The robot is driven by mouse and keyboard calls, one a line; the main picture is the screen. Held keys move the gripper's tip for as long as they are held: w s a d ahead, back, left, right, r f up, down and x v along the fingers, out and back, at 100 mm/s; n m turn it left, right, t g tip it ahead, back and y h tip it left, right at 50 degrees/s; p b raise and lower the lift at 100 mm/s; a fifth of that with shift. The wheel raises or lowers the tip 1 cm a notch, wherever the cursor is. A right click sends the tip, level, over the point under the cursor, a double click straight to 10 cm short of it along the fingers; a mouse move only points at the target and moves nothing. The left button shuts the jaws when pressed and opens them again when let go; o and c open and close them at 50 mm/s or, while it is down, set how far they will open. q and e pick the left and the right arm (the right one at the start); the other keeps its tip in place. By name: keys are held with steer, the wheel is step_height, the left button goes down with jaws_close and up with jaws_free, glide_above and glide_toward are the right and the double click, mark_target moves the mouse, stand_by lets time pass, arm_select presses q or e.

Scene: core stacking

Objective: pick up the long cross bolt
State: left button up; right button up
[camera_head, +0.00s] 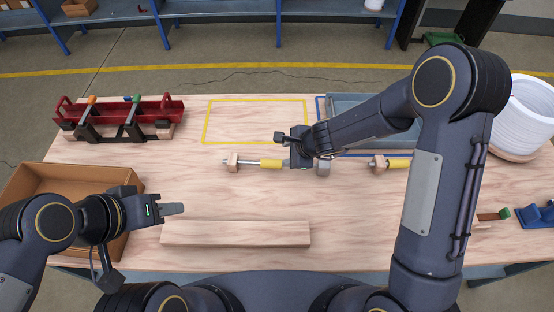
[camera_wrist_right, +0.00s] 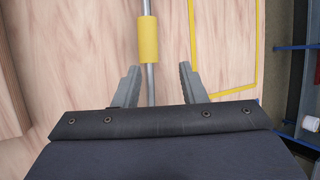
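A long metal bolt with a yellow sleeve (camera_head: 271,163) lies across the table, with a small wooden block (camera_head: 232,161) at its left end and a grey cylindrical piece (camera_head: 323,168) at its right. My right gripper (camera_head: 299,162) is over the bolt, right of the sleeve. In the right wrist view the open fingers (camera_wrist_right: 158,75) stand on either side of the bare rod, and the yellow sleeve (camera_wrist_right: 148,40) is just beyond the tips. I cannot tell how far the fingers reach down. My left gripper (camera_head: 172,209) is above the table's left side, holding nothing visible; its finger gap is unclear.
A second yellow-sleeved piece (camera_head: 398,163) lies to the right, partly hidden by my right arm. A wooden plank (camera_head: 236,234) lies in front, a cardboard box (camera_head: 30,181) at left, a red tray (camera_head: 160,108) behind it. A yellow-outlined area (camera_head: 256,121) is empty.

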mark_target(278, 163)
steer(key=shift+m, duration=0.3)
steer(key=a+f+b, duration=0.1)
steer(key=f, duration=0.1)
steer(key=w+f+b, duration=0.1)
steer(key=f, duration=0.2)
steer(key=a+f+b, duration=0.1)
steer(key=f, duration=0.2)
steer(key=shift+w+a+f, duration=0.25)
steer(key=shift+w+a, duration=0.05)
steer(key=shift+w, duration=0.1)
steer(key=shift+w+a+f, duration=0.15)
steer(key=shift+w+f, duration=0.05)
steer(key=shift+f, duration=0.05)
steer(key=shift+r, duration=0.1)
jaws_close()
